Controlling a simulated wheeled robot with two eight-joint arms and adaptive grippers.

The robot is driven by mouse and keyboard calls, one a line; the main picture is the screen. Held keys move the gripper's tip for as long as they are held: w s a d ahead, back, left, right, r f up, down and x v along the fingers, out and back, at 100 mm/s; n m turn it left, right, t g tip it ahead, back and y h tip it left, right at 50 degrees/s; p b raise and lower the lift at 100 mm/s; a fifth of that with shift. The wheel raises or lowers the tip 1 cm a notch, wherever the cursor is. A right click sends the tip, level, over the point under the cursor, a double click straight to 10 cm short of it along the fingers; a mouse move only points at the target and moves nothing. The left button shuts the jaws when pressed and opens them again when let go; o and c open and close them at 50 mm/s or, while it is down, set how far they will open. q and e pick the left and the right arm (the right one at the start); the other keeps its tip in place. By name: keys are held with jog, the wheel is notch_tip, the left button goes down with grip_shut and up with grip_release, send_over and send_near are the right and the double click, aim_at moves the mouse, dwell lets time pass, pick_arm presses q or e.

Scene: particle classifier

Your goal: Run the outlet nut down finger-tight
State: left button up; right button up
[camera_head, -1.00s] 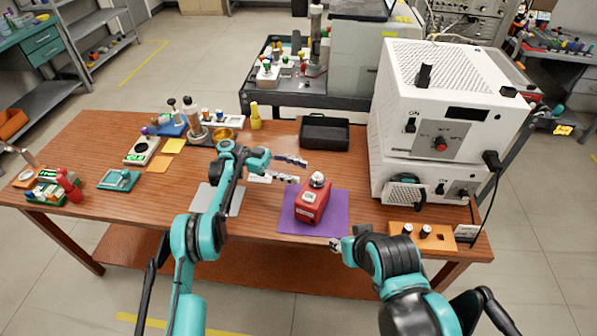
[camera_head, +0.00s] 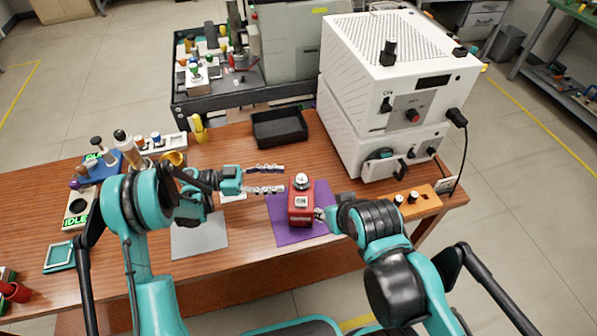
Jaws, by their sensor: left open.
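A red box-shaped device (camera_head: 300,209) stands upright on a purple mat (camera_head: 284,232). On its top is a round silver-white fitting (camera_head: 302,181), which I take to be the outlet nut; its details are too small to tell. My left gripper (camera_head: 284,179) is open, its two fingers pointing right, with the tips just left of the fitting. No contact shows. My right gripper (camera_head: 320,214) is at the lower right side of the red device, close against it. Its fingers are mostly hidden by my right arm, so its opening cannot be told.
A white two-part instrument (camera_head: 385,100) stands at the right, with an orange block (camera_head: 418,204) in front of it. An empty black tray (camera_head: 279,127) lies behind the device. A grey mat (camera_head: 199,236) lies left of the purple one. Bottles and small instruments crowd the left.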

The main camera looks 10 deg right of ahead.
aim_at(296, 179)
pick_arm(q)
jog(key=b+x, duration=0.2)
jog(key=x, duration=0.5)
jog(key=shift+s+d, duration=0.1)
jog(key=shift+d, duration=0.3)
grip_shut()
jog(key=shift+g, duration=0.3)
